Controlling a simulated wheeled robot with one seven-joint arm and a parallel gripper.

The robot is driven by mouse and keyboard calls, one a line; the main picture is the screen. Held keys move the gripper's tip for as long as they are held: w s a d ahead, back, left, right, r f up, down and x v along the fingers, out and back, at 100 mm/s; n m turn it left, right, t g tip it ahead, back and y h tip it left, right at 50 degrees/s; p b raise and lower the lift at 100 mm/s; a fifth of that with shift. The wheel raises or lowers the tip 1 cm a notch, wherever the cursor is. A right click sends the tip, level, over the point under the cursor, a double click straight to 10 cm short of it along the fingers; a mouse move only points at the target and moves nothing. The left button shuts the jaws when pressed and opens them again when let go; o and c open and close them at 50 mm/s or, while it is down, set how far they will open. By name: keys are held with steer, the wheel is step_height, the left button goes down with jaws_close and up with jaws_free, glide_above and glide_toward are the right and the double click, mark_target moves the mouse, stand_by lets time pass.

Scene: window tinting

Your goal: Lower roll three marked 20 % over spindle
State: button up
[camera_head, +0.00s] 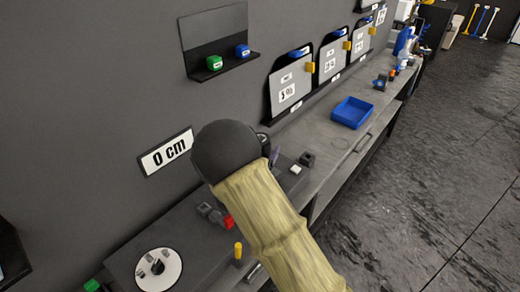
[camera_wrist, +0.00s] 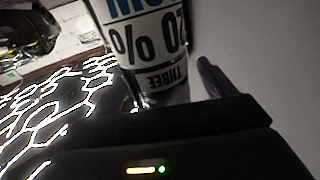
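Roll three (camera_wrist: 150,45) fills the upper middle of the wrist view. Its white label shows "THREE" and "20 %" upside down, with blue lettering at the top edge. My gripper (camera_wrist: 155,85) has a dark finger at the roll's right side and appears shut on it; the other finger is hard to make out.
The bench (camera_head: 325,150) runs along the wall with a blue tray (camera_head: 352,112) on it. Small blocks, a red piece (camera_head: 229,222) and a yellow peg (camera_head: 238,251) sit near my arm. The floor at right is clear.

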step_height(320, 180, up, 10)
steer(key=shift+f+b, duration=0.1)
steer(key=shift+b, duration=0.5)
steer(key=shift+s+a, duration=0.1)
stand_by(0.4)
